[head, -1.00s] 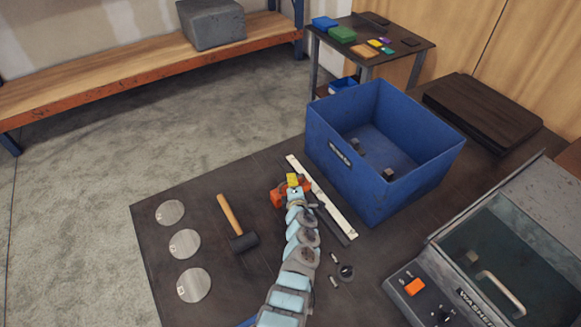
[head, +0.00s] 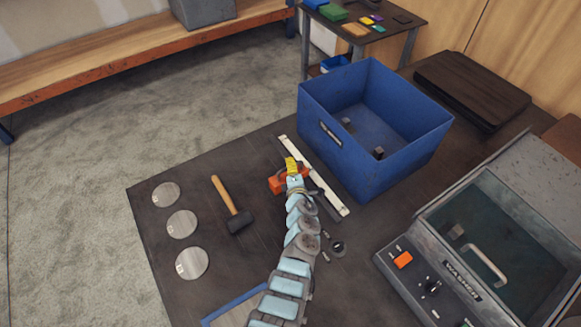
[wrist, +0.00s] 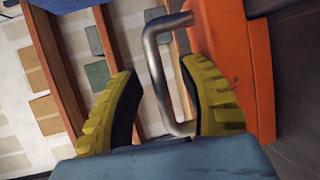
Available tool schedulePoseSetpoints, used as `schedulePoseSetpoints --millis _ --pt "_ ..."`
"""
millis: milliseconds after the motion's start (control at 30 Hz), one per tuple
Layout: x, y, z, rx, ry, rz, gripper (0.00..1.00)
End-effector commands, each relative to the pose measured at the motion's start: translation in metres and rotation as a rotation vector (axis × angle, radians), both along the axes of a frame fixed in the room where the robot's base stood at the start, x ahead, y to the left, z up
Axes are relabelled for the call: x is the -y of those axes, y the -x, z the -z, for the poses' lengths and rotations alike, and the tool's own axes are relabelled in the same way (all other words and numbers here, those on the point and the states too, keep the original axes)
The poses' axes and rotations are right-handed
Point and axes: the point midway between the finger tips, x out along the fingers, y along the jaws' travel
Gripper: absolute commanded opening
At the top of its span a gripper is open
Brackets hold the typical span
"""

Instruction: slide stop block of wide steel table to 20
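The stop block is an orange block (head: 276,186) at the far end of the wide steel table (head: 160,265), beside a long white strip (head: 325,188). My gripper (head: 292,166), with yellow fingers, is at the block and partly covers it. In the wrist view, the orange block (wrist: 245,70) fills the right side and carries a bent metal handle (wrist: 158,80). The yellow fingers of my gripper (wrist: 163,72) are apart, one on each side of the handle. I cannot read any scale marks on the strip.
A blue bin (head: 388,165) stands just right of the strip. A mallet (head: 232,205) and several round metal discs (head: 182,224) lie left. A washer machine (head: 480,260) stands at the right. Small parts (head: 337,247) lie beside my arm.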

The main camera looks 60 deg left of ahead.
Motion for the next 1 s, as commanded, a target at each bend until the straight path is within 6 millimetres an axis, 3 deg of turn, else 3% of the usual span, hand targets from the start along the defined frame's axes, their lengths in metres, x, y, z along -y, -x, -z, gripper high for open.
schedulePoseSetpoints --millis 467,1000 --pt "0.006 0.004 0.001 -0.001 0.002 -0.001 0.41" --pt "0.046 0.022 -0.009 0.002 0.0 -0.006 0.41"
